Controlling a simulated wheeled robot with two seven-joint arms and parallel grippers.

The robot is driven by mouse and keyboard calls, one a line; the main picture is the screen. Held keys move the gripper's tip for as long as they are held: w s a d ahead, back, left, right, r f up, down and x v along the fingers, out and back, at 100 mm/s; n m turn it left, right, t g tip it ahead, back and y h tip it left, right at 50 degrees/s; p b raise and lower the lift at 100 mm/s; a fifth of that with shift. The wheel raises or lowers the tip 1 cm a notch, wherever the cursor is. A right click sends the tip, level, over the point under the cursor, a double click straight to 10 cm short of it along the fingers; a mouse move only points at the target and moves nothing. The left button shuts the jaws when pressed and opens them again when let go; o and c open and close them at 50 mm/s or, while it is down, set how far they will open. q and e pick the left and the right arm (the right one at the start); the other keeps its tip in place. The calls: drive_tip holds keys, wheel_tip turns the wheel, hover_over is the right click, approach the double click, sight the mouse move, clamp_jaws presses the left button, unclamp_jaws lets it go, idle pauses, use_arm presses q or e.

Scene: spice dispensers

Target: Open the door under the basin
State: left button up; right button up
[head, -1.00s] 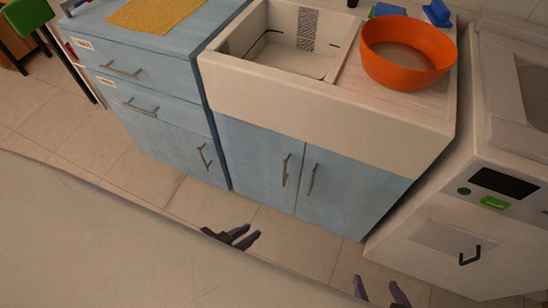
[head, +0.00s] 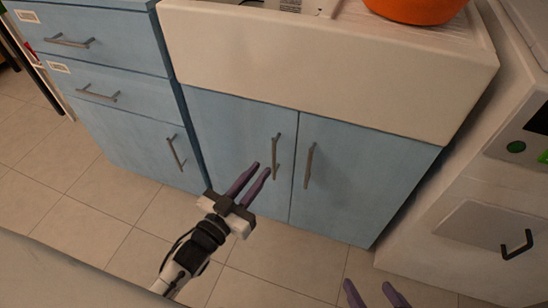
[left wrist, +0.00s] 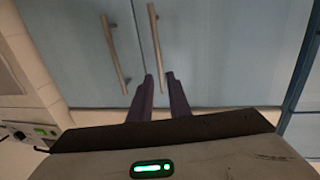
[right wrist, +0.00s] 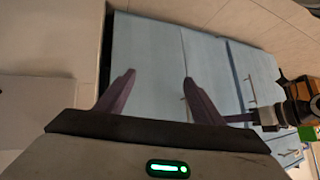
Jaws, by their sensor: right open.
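Under the white basin (head: 320,75) are two blue doors, the left door (head: 228,135) and the right door (head: 365,175); both look shut. Each has a metal bar handle: the left door's handle (head: 276,157) and the right door's handle (head: 309,165). My left gripper (head: 262,168) is in front of the left door, its fingers partly apart and its tips close to that handle. In the left wrist view the handle's end (left wrist: 160,85) appears between the fingers; contact cannot be told. My right gripper (head: 367,284) is open and empty, low in front of the right door.
A blue drawer cabinet (head: 130,130) stands left of the basin unit. A white appliance (head: 480,230) with a black handle stands to the right. An orange bowl (head: 415,8) sits on the basin top. Tiled floor (head: 110,215) is clear in front.

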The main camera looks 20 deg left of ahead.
sight(273, 155)
use_arm(q)
drive_tip(key=b+x, duration=0.2)
drive_tip(key=x, duration=0.6)
drive_tip(key=shift+w, duration=0.1)
clamp_jaws()
